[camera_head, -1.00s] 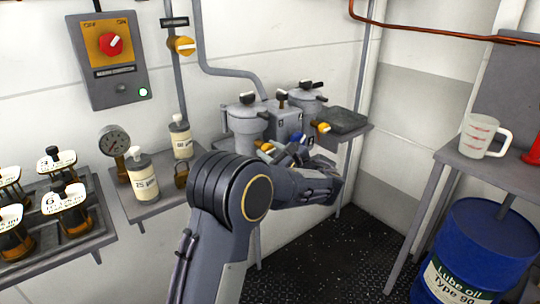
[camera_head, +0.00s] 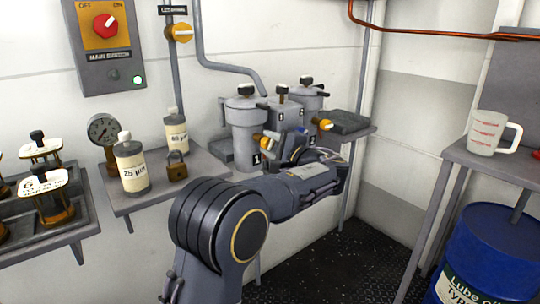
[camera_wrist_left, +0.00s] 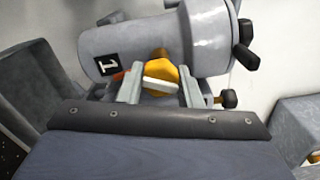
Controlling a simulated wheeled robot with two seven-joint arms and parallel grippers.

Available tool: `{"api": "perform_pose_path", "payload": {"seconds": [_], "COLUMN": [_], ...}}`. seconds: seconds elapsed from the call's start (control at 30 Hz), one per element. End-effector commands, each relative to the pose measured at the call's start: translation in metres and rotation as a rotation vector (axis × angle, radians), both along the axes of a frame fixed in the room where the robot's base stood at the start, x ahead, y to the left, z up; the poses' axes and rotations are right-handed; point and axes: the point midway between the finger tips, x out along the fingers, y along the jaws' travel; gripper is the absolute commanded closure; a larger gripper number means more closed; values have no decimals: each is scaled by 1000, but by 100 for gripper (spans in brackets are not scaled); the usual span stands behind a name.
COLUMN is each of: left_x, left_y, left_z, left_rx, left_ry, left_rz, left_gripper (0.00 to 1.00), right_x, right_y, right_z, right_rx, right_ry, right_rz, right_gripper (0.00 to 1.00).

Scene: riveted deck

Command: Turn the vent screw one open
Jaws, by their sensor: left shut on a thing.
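A grey canister marked 1 (camera_head: 243,125) stands on the back wall shelf and shows close up in the wrist view (camera_wrist_left: 135,48). A yellow knob with a white bar (camera_wrist_left: 160,72) is on its side, and also shows in the head view (camera_head: 270,141). My left gripper (camera_wrist_left: 160,88) has its fingers on both sides of this knob and is shut on it; it also shows in the head view (camera_head: 290,148), partly hidden by my wrist. A black knob (camera_head: 246,89) tops the canister. I cannot tell which part is called vent screw one. My right gripper is out of view.
A second canister (camera_head: 308,100) with a yellow knob (camera_head: 325,124) stands to the right. A jug (camera_head: 492,133) stands on the right table above a blue drum (camera_head: 490,255).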

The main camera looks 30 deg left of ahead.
Motion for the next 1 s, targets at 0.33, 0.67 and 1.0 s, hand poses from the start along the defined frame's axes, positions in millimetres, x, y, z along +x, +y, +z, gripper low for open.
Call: {"api": "perform_pose_path", "payload": {"seconds": [0.33,0.67,1.0], "left_x": [0,0,0], "left_y": [-1,0,0], "left_z": [-4,-2,-1], "left_rx": [-110,-166,-181], "left_ry": [-261,-396,-429], "left_rz": [-1,0,1], "left_gripper": [91,91,91], "right_x": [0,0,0], "right_y": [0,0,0], "right_z": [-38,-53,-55], "right_rx": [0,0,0], "right_ry": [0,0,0], "right_rz": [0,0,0], "right_gripper": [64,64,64]}}
